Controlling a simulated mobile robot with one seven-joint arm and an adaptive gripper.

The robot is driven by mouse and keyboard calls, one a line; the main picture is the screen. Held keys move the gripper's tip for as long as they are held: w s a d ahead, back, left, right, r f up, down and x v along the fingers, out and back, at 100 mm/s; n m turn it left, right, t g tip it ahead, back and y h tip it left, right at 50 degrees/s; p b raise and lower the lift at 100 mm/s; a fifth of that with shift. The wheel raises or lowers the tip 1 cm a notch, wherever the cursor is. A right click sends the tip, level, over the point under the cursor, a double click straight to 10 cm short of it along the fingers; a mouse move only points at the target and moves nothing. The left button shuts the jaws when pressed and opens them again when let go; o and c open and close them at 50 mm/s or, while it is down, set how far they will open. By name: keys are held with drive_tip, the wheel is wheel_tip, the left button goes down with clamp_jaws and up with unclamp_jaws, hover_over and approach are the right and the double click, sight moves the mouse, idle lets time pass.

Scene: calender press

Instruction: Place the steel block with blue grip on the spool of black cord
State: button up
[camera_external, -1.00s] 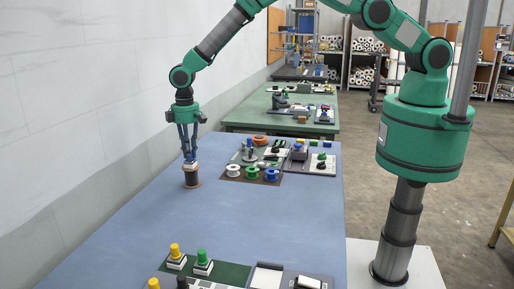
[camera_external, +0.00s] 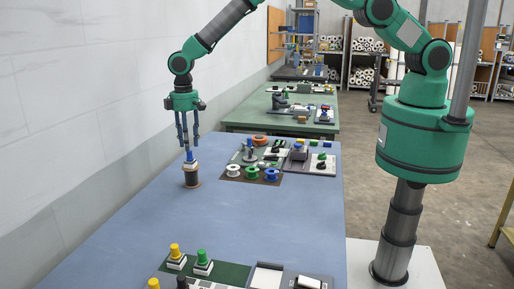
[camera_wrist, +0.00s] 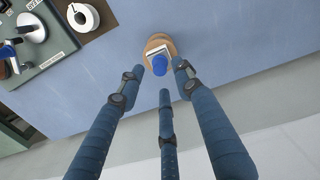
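The steel block with blue grip (camera_external: 190,158) sits on top of the spool of black cord (camera_external: 191,177), which stands upright on the blue table near its left edge. In the wrist view the blue grip (camera_wrist: 160,66) is seen from above, with the block's pale edge and the spool's tan rim (camera_wrist: 158,42) around it. My gripper (camera_external: 188,147) is above the block, its blue fingers pointing down. In the wrist view the fingers (camera_wrist: 160,75) are spread apart with nothing held between them. The cord itself is hidden in the wrist view.
A dark mat with white, green and blue spools (camera_external: 253,174) lies right of the spool, beside trays of small parts (camera_external: 318,163). Yellow- and green-gripped blocks (camera_external: 176,252) stand on a green board at the front. The table's middle is clear.

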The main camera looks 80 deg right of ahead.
wheel_tip(320, 180, up, 8)
drive_tip(key=b, duration=0.1)
drive_tip(key=shift+f, duration=0.1)
idle(0.8)
drive_tip(key=s+d+r+m+t, duration=0.1)
drive_tip(key=s+d+r, duration=0.5)
drive_tip(key=r, duration=0.5)
drive_tip(key=s+d+r+t, duration=0.1)
drive_tip(key=s+d+r, duration=0.3)
drive_tip(key=s+r, duration=0.45)
drive_tip(key=s+d+r+m+t, duration=0.1)
drive_tip(key=s+d+r, duration=0.45)
drive_tip(key=r, duration=0.75)
drive_tip(key=s+d+r+t, duration=0.1)
drive_tip(key=s+d+r, duration=0.2)
drive_tip(key=s, duration=0.5)
drive_tip(key=s+d+r, duration=0.3)
drive_tip(key=s, duration=0.5)
drive_tip(key=s+d+f+m, duration=0.1)
drive_tip(key=s+d, duration=0.1)
drive_tip(key=s, duration=0.7)
drive_tip(key=s+d+f+t, duration=0.1)
drive_tip(key=s+d, duration=0.1)
drive_tip(key=s, duration=0.7)
drive_tip(key=shift+s+d+f+m+t, duration=0.2)
drive_tip(key=shift+s+d+m+t, duration=0.1)
drive_tip(key=shift+s+m, duration=0.1)
